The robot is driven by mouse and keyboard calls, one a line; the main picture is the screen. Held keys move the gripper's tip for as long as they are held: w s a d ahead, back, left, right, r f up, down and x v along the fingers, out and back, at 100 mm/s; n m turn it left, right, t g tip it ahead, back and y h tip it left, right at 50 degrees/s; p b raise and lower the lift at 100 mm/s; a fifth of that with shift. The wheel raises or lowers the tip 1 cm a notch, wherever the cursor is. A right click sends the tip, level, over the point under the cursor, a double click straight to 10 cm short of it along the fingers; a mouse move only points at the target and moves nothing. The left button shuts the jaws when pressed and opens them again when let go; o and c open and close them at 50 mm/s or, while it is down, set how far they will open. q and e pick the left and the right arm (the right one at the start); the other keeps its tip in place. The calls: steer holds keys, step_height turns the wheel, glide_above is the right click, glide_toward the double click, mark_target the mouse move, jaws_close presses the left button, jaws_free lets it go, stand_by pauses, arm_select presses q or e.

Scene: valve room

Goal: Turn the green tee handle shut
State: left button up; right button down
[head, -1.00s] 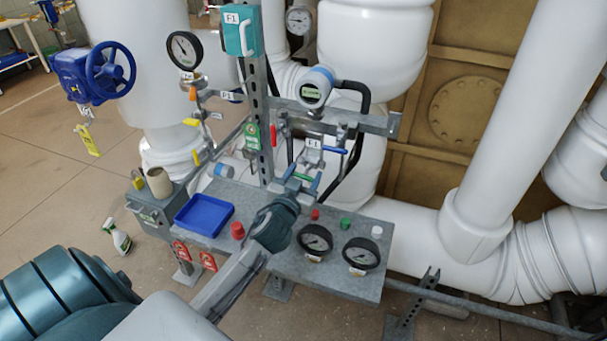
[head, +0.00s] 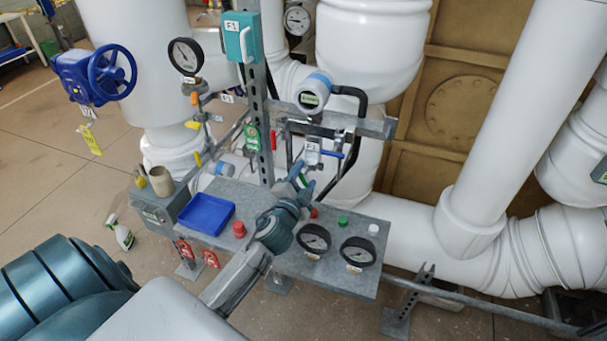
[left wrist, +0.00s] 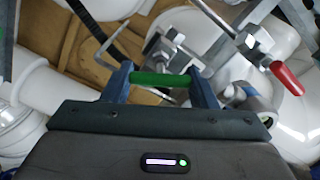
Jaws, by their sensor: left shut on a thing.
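The green tee handle (left wrist: 160,80) is a short green bar lying crosswise between the two blue fingers of my left gripper (left wrist: 160,68) in the left wrist view. The gripper is shut on it, one finger at each end of the visible bar. In the head view the left gripper (head: 303,179) is at the manifold behind the grey bench, and a sliver of green shows between its fingers. The bar slants there, down to the right. The valve body under the handle is mostly hidden by my gripper. My right gripper is not in view.
A blue-handled valve (head: 332,154) sits just behind the gripper, and a red lever (left wrist: 287,78) is at right in the wrist view. The bench (head: 345,275) carries a blue tray (head: 205,214), two gauges and coloured buttons. A transmitter (head: 314,91) hangs above.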

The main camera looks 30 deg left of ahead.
arm_select(q)
steer(key=m+p, duration=0.1)
steer(key=m, duration=0.3)
steer(key=shift+p, duration=0.3)
steer(key=shift+f+m+p, duration=0.15)
steer(key=shift+m+p, duration=0.15)
steer(key=shift+m, duration=0.6)
steer(key=o, duration=1)
steer(key=shift+b+v, duration=1.8)
steer(key=shift+v, duration=3.65)
